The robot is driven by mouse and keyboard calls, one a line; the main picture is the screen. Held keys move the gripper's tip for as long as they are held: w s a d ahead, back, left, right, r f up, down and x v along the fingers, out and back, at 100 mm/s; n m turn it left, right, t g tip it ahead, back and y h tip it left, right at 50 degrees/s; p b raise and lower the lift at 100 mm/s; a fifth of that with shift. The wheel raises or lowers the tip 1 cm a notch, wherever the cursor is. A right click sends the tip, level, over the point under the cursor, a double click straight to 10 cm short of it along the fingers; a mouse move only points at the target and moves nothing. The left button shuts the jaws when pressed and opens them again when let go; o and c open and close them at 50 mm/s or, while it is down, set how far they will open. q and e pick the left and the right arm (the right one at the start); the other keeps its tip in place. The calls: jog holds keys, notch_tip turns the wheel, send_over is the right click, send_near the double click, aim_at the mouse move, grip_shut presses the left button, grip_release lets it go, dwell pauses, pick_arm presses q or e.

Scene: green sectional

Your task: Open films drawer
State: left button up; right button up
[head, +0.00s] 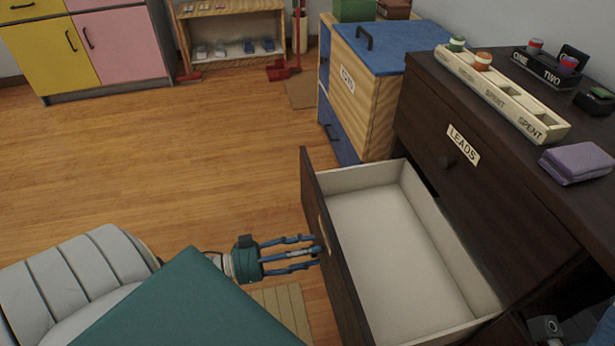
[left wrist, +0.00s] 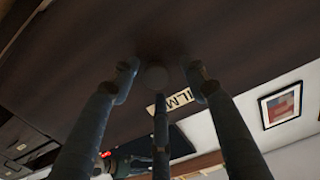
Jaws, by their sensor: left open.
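The films drawer (head: 392,240) is pulled well out of the dark cabinet, and its pale inside is empty. In the left wrist view its dark front (left wrist: 150,35) fills the upper part, with a round knob (left wrist: 156,78) and a partly hidden label reading "ILM" (left wrist: 180,99). My left gripper (head: 312,251) is at the outer side of the drawer front. Its fingers are open and spread around the knob in the left wrist view (left wrist: 160,85); I cannot tell whether they touch it.
The closed leads drawer (head: 440,135) is above the open one. A blue-topped wooden cabinet (head: 380,90) stands beyond. Wooden floor (head: 180,150) lies clear at left.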

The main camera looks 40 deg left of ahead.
pick_arm(q)
jog(key=v, duration=1.2)
jog(key=shift+a, duration=0.1)
